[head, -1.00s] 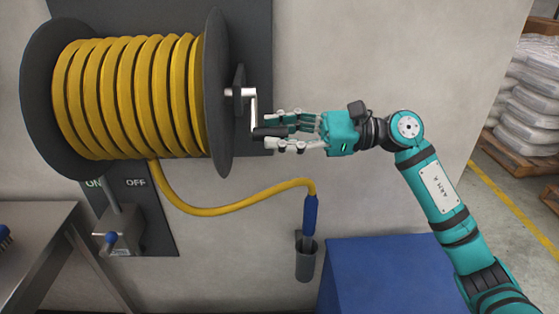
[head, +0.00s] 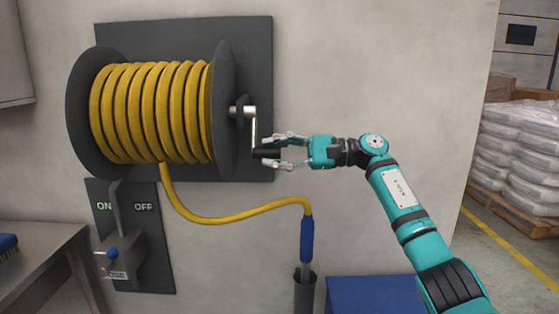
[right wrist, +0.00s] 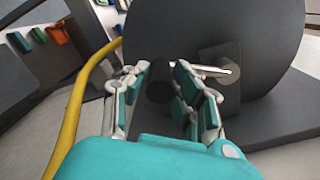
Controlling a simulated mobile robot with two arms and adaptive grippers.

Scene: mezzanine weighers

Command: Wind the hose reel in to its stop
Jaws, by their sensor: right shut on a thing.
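The hose reel has dark flanges (head: 225,110) and holds several wraps of yellow hose (head: 150,112). Its silver crank (head: 253,130) hangs downward from the hub on the right flange, with a black grip (head: 262,153) at its lower end. My right gripper (head: 271,151) is shut on that grip from the right; in the right wrist view the dark grip (right wrist: 158,88) sits between the fingers. The hose runs from the drum's underside to a blue nozzle (head: 307,240), upright with its lower end in a dark holder (head: 305,292). My left gripper is not in view.
A metal table (head: 35,265) with a blue brush (head: 8,245) stands at left. A blue box (head: 375,296) is below my right arm. Bagged pallets (head: 520,145) stand at far right.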

